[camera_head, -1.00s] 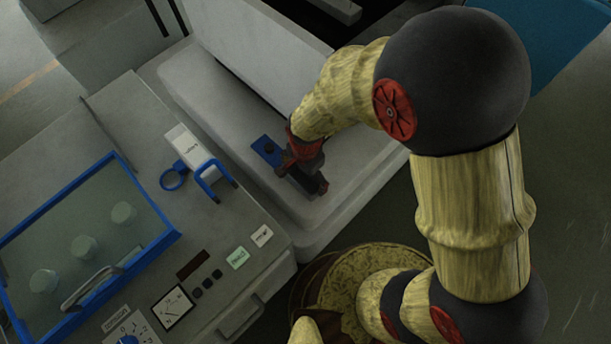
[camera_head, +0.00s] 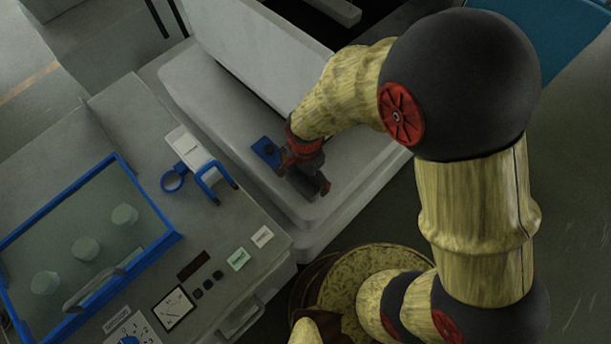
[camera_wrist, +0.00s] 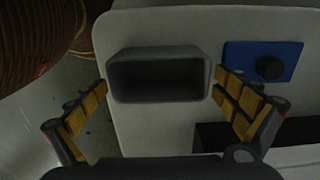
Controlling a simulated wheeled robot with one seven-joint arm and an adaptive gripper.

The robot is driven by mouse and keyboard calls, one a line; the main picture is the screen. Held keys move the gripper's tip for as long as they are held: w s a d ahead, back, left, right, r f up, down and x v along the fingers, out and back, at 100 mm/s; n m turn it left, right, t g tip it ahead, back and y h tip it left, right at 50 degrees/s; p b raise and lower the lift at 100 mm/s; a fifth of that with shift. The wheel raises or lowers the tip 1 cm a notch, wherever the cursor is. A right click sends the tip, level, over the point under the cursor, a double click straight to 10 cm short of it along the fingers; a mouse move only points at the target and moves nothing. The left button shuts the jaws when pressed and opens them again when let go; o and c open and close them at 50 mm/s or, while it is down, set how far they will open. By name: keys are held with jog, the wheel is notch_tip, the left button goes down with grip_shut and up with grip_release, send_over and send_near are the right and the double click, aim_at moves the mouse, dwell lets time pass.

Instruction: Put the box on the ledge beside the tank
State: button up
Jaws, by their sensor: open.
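The box (camera_wrist: 157,106), dark grey with an open hollow top, sits on the pale ledge (camera_wrist: 135,140) in the wrist view. My gripper (camera_wrist: 165,100) is open, with its orange-padded fingers on either side of the box. Narrow gaps seem to show between pads and box, though contact at the right is hard to judge. In the head view my gripper (camera_head: 305,175) is low over the ledge (camera_head: 215,105), beside the tank's tall pale wall (camera_head: 245,45). There the box is hard to tell apart from the dark gripper.
A blue plate with a dark knob (camera_wrist: 265,62) lies on the ledge close to the right finger. A grey control bench (camera_head: 230,215) with a blue-framed glass lid (camera_head: 150,205) and a blue-handled device (camera_head: 190,150) stands left of the ledge.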

aim_at(306, 183)
jog(key=w+d+r+n+t+p, duration=0.1)
jog(key=d+r+p, duration=0.1)
jog(key=r, duration=0.7)
jog(key=w+d+r+p, duration=0.1)
jog(key=d+r+p, duration=0.1)
jog(key=r, duration=0.7)
jog(key=s+d+r+n+t, duration=0.2)
jog(key=s+d+r+n, duration=0.1)
jog(key=d+r, duration=0.6)
jog(key=s+d+r+n+t, duration=0.2)
jog(key=s+d+r+n, duration=0.2)
jog(key=d+r, duration=0.5)
jog(key=shift+s+r+t, duration=0.25)
jog(key=shift+s+t, duration=0.05)
jog(key=shift+s, duration=0.8)
jog(key=shift+d, duration=0.1)
jog(key=shift+c, duration=0.8)
